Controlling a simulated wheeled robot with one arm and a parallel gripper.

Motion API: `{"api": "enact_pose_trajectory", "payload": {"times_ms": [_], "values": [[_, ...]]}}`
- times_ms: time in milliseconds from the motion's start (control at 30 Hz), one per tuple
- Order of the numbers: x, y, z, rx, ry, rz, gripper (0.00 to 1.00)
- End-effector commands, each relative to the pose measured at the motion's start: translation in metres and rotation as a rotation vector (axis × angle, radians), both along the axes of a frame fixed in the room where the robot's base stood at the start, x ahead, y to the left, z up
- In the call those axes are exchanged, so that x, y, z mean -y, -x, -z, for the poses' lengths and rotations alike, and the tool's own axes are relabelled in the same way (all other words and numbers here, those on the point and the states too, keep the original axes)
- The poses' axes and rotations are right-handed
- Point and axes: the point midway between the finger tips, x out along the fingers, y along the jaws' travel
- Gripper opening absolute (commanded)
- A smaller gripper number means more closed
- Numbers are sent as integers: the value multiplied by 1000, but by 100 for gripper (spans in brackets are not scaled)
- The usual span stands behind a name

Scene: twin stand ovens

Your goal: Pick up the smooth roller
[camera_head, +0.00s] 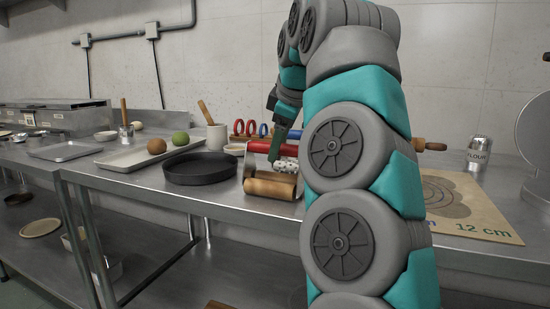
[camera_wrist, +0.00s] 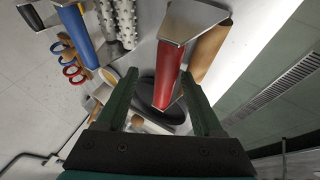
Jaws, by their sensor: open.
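The smooth roller has a pale wooden cylinder (camera_head: 271,187), a metal frame and a red handle (camera_head: 258,147), and lies on the steel counter. In the wrist view its red handle (camera_wrist: 168,72) lies in line with the gap between my fingers, with its wooden cylinder (camera_wrist: 211,48) to the right. A studded roller (camera_wrist: 126,22) with a blue handle (camera_wrist: 77,30) lies beside it; its studs show in the head view (camera_head: 285,164). My gripper (camera_head: 275,157) is open and empty at the red handle, pointing down. Contact cannot be told.
A black round pan (camera_head: 199,170) stands close left of the roller. Further left is a tray (camera_head: 125,160) with a brown and a green ball. Colored rings (camera_head: 250,127) stand behind. A marked board (camera_head: 465,205) and flour shaker (camera_head: 476,153) are right of my arm.

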Motion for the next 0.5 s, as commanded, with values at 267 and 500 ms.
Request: {"api": "enact_pose_trajectory", "payload": {"times_ms": [267, 500], "values": [[-8, -4, 15, -4, 1, -7, 68], [-14, -15, 36, -3, 1, -4, 68]]}}
